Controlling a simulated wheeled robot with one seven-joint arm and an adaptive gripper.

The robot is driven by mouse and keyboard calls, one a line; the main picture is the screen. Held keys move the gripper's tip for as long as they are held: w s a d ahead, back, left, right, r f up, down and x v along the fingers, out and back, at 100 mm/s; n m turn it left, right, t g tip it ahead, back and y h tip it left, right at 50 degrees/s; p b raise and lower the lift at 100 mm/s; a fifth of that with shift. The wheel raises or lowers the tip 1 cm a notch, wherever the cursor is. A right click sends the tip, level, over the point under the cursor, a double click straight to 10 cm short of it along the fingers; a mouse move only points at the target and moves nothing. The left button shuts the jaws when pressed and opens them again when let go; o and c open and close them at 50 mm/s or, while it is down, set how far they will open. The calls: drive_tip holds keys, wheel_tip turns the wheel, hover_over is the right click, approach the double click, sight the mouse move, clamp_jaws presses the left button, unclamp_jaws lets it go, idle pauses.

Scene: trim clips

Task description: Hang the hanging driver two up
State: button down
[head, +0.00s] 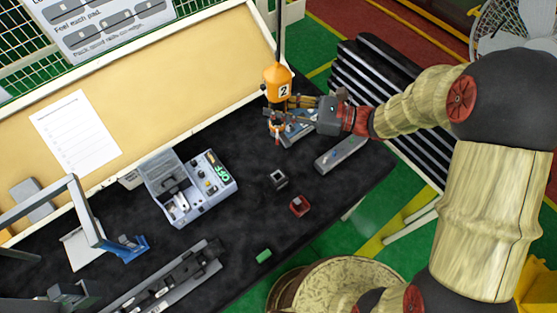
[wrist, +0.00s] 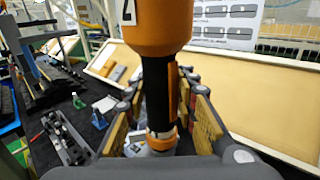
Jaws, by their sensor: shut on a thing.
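Driver two is an orange tool marked "2" (head: 277,82), upright under a dark vertical line at the far right end of the workbench. In the wrist view its orange body (wrist: 155,25) fills the top middle, with a black and orange grip below. My gripper (head: 297,102) reaches it from the right and is shut around the grip, with a padded finger on each side. The wrist view shows the gripper (wrist: 160,112) from behind. The driver's lower tip is above the bench in the head view; whether it touches anything below is unclear.
The black bench (head: 240,235) carries a grey box with a green "OFF" panel (head: 205,180), a small dark block (head: 278,179), a red part (head: 299,205) and a green piece (head: 264,256). A grey bar (head: 341,154) lies near the right edge. A tan board stands behind.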

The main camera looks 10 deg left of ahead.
drive_tip(key=c, duration=1.4)
unclamp_jaws()
drive_tip(key=o, duration=1)
drive_tip(key=shift+c, duration=0.2)
drive_tip(key=shift+d, duration=0.1)
drive_tip(key=d+r+p, duration=0.2)
drive_tip(key=d, duration=0.7)
drive_tip(key=shift+d+p, duration=0.3)
drive_tip(key=shift+d, duration=0.1)
idle(0.5)
